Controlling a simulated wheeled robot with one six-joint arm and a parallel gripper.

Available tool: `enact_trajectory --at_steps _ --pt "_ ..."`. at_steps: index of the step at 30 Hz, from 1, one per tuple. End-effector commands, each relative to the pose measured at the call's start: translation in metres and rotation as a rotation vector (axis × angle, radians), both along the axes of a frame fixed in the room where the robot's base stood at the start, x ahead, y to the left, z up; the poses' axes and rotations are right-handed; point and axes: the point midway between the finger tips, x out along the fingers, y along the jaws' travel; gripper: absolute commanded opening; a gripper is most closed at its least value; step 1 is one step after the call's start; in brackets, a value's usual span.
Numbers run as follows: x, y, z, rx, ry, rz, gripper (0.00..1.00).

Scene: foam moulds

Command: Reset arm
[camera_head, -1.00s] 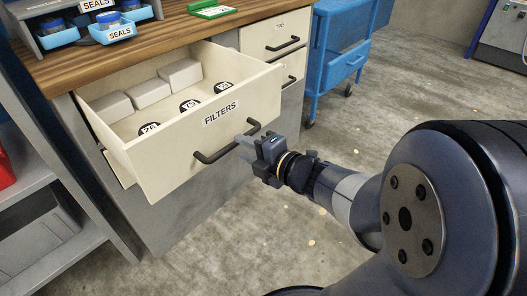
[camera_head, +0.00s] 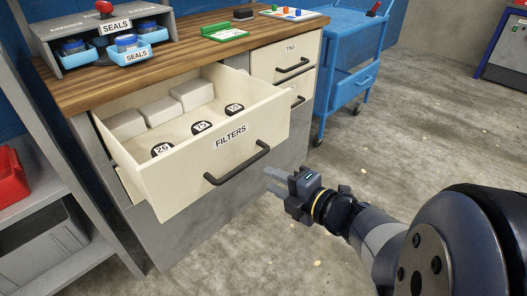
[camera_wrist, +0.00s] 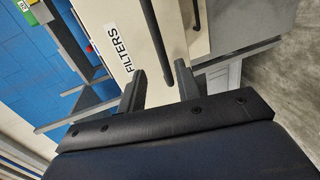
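My gripper (camera_head: 279,183) is in the head view, to the right of the open drawer's handle and clear of it. Its two fingers are apart with nothing between them; the wrist view shows the same open fingers (camera_wrist: 160,80). The FILTERS drawer (camera_head: 180,186) is pulled out from the wooden-topped cabinet. Its dark bar handle (camera_head: 237,165) is free of my fingers, and part of it also shows in the wrist view (camera_wrist: 168,32). Inside the drawer are several pale blocks (camera_head: 162,110) and black numbered discs (camera_head: 201,127).
Seals bins (camera_head: 131,56) and a green tray (camera_head: 224,33) are on the worktop (camera_head: 180,45). A blue cart (camera_head: 350,85) stands behind right. Grey shelving (camera_head: 95,258) with a red bin (camera_head: 10,178) is at left. Open floor (camera_head: 350,150) lies at right.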

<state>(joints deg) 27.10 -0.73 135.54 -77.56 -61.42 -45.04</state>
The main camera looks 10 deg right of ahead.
Motion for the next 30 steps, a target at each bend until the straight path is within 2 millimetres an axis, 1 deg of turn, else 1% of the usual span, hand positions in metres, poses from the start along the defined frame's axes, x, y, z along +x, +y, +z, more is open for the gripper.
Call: enact_trajectory --at_steps 5,11,17,30 --pt "0.001 0.0 0.0 0.0 0.0 0.001 0.32" --pt "0.009 0.007 -0.004 0.0 0.0 0.004 0.32" --pt "0.027 0.019 -0.009 0.0 0.0 0.005 0.32" --pt "0.074 0.051 -0.02 0.0 0.0 0.004 0.32"
